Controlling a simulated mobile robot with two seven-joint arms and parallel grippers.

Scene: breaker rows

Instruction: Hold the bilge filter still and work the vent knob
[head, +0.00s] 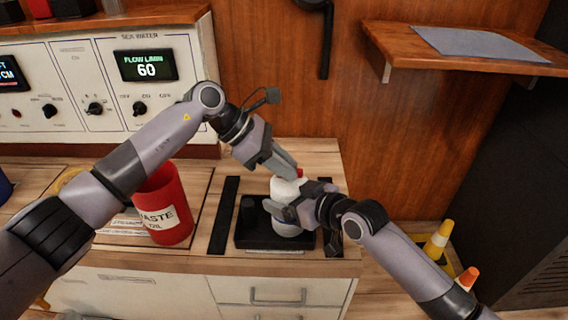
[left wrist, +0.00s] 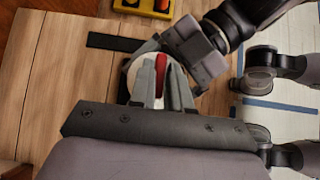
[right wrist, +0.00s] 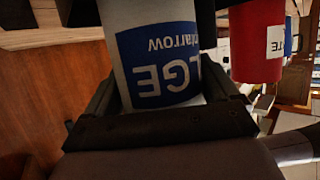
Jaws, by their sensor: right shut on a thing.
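The bilge filter (head: 287,190) is a white canister upright on a black base (head: 262,240) on the counter. Its blue label (right wrist: 160,62) fills the right wrist view. The red vent knob (head: 299,173) is on its top and also shows in the left wrist view (left wrist: 162,64). My right gripper (head: 284,212) is shut around the canister's side from the right. My left gripper (head: 283,172) points down at the canister's top, its fingertips close beside the knob. The fingers partly hide the knob, and I cannot tell whether they are closed on it.
A red waste oil container (head: 163,206) stands left of the base. Dark strips (head: 223,215) lie on the counter. A control panel (head: 125,85) is behind, and a wooden shelf (head: 465,48) juts out at upper right.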

